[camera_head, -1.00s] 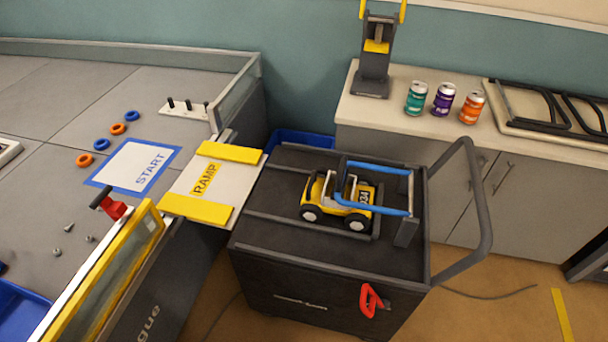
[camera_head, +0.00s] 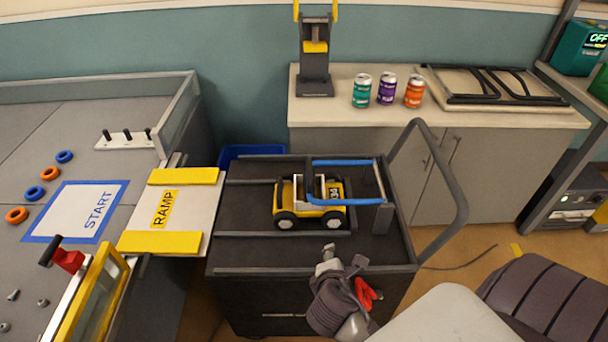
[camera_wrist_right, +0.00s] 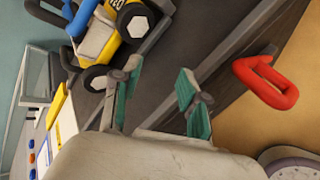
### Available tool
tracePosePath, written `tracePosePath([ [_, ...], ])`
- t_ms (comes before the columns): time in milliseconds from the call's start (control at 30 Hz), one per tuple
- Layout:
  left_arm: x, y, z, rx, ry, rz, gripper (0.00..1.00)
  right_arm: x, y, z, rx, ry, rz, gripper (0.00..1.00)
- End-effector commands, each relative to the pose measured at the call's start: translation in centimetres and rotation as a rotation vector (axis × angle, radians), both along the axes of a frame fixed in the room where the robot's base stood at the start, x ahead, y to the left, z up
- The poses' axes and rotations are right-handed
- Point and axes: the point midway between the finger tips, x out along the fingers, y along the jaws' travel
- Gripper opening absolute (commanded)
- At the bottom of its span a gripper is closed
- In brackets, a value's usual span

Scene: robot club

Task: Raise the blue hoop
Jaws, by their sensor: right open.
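The blue hoop (camera_head: 340,162) is a U-shaped bar lowered over the yellow toy car (camera_head: 286,197) on the dark cart (camera_head: 250,248). Its ends meet grey uprights at the cart's right side. Part of the hoop (camera_wrist_right: 82,16) also shows at the upper left of the right wrist view, by the car (camera_wrist_right: 98,48). My right gripper (camera_head: 343,257) is open and empty at the cart's front edge, nearer me than the hoop and apart from it. Its two green-padded fingers (camera_wrist_right: 158,92) are spread in the wrist view. My left gripper is not in view.
The cart's grey push bar (camera_head: 452,190) rises at right. A ramp (camera_head: 166,209) joins the cart to the grey field at left. Cans (camera_head: 387,88) stand on the back counter.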

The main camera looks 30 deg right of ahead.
Motion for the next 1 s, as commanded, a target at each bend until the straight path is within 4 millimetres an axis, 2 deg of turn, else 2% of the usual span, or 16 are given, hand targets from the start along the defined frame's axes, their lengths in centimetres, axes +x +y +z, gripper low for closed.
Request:
tracePosePath([
  [100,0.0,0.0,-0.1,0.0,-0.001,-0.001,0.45,3.2,-0.8,2.4,-0.379,0.053,0.199,0.43],
  [200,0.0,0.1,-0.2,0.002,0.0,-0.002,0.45,5.7,-0.8,4.9,-0.745,0.129,0.351,0.43],
  [300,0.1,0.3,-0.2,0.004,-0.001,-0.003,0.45,7.4,-0.2,6.9,-1.039,0.204,0.447,0.43],
  [400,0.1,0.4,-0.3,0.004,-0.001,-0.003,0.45,8.4,0.3,8.1,-1.223,0.257,0.496,0.43],
  [500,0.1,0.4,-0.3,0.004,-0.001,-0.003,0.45,8.9,0.6,8.6,-1.307,0.283,0.515,0.43],
  [667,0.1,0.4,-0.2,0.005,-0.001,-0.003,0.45,10.4,-0.3,8.7,-1.322,0.289,0.515,0.43],
  [1000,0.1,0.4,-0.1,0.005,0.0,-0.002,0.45,16.4,-4.0,8.8,-1.317,0.287,0.513,0.43],
])
